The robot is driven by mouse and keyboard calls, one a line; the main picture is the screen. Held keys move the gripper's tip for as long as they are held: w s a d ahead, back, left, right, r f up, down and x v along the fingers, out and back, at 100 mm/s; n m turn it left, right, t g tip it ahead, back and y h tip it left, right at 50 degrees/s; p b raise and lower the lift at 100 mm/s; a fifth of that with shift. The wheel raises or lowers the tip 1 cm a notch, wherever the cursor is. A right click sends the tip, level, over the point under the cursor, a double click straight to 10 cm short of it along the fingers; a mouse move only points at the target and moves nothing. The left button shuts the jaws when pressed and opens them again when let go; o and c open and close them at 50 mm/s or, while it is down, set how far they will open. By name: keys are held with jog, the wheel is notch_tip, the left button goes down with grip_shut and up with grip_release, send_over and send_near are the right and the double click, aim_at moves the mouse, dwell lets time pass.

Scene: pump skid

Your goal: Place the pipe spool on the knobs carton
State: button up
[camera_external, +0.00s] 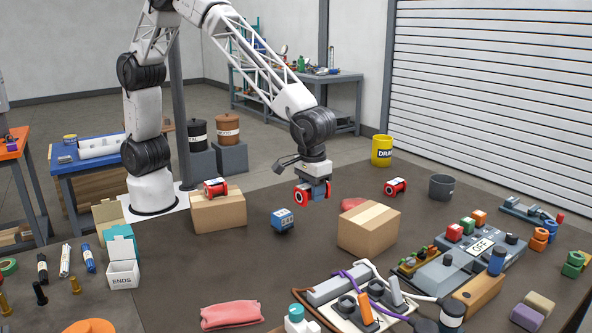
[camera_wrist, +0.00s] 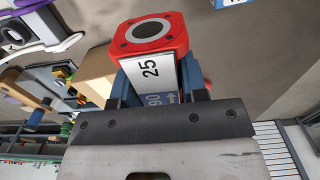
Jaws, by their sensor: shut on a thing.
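My gripper (camera_external: 314,187) is shut on a pipe spool (camera_external: 301,198) with red end flanges, behind and left of the right cardboard carton. In the wrist view the held spool (camera_wrist: 150,38) shows a red flange toward the camera, and a white body marked "25" between the jaws. Two plain brown cartons stand on the table: a left carton (camera_external: 218,215) with another red-flanged spool (camera_external: 215,187) on top, and a right carton (camera_external: 368,231) with a bare top. No label is readable on either, so I cannot tell which is the knobs carton. A third spool (camera_external: 395,187) lies on the table to the right.
A red item (camera_external: 353,204) lies behind the right carton. A grey pot (camera_external: 441,187) and a yellow drum (camera_external: 382,151) stand beyond. Pump-skid parts (camera_external: 450,262) crowd the right front.

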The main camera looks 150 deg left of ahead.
jog(key=s+a+r, duration=0.2)
jog(key=s+a, duration=0.1)
jog(key=a, duration=0.2)
jog(key=shift+s+m, duration=0.3)
jog(key=shift+s, duration=0.1)
jog(key=shift+r, duration=0.1)
jog(key=shift+w+a, duration=0.1)
jog(key=shift+w, duration=0.05)
send_over(370, 214)
jog(key=shift+a+f, duration=0.1)
jog(key=shift+f, duration=0.65)
jog(key=shift+f, duration=0.15)
jog(key=shift+f, duration=1.6)
jog(key=shift+f, duration=0.15)
jog(key=o, duration=1.1)
jog(key=shift+c, duration=0.2)
